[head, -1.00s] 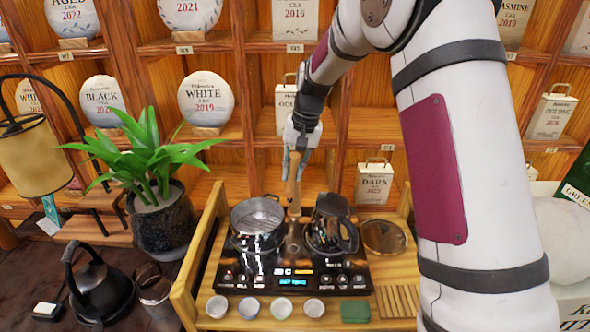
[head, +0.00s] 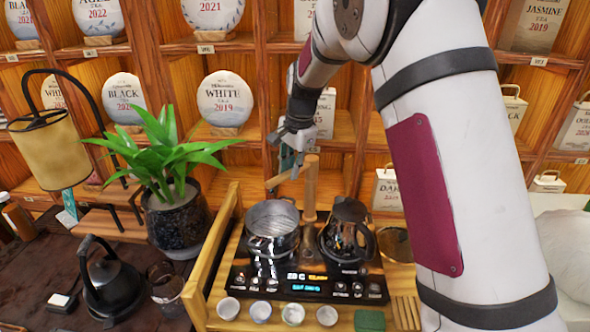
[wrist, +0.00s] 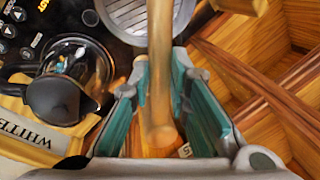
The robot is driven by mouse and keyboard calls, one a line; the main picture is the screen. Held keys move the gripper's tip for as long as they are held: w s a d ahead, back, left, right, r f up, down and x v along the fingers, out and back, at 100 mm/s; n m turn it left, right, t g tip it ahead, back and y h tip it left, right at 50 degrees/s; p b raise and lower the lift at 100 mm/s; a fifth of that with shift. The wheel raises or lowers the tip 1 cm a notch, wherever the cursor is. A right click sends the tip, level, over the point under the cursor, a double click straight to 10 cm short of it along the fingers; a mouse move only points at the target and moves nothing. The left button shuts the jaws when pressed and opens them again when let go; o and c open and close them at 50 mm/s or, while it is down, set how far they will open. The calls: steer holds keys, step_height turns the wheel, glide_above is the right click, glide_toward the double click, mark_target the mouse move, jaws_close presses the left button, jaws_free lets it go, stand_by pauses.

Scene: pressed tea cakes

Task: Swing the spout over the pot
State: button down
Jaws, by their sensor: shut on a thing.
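The wooden spout (head: 290,173) reaches left from the top of an upright wooden post (head: 310,190) behind the cooker. Its free end appears just above the far rim of the steel pot (head: 272,240); I cannot tell whether it is over the opening. My gripper (head: 291,160) is shut on the spout. In the wrist view, wood of the spout (wrist: 160,60) runs between the teal pads of my gripper (wrist: 160,100), and the pot (wrist: 130,15) shows at the top.
A dark-lidded glass kettle (head: 347,235) stands right of the pot on the black cooker (head: 310,288). Several small cups (head: 293,314) line the tray front. A plant (head: 165,160) stands left. Shelves (head: 265,110) with tea cakes rise close behind my gripper.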

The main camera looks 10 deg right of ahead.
steer(key=shift+w+m, duration=0.2)
steer(key=shift+m, duration=0.1)
steer(key=c, duration=1.5)
jaws_free()
steer(key=r, duration=0.4)
steer(key=s+r, duration=0.1)
steer(key=r, duration=0.3)
steer(key=s+d+r, duration=0.1)
steer(key=r, duration=0.2)
steer(key=shift+s+r, duration=0.1)
steer(key=shift+r, duration=0.3)
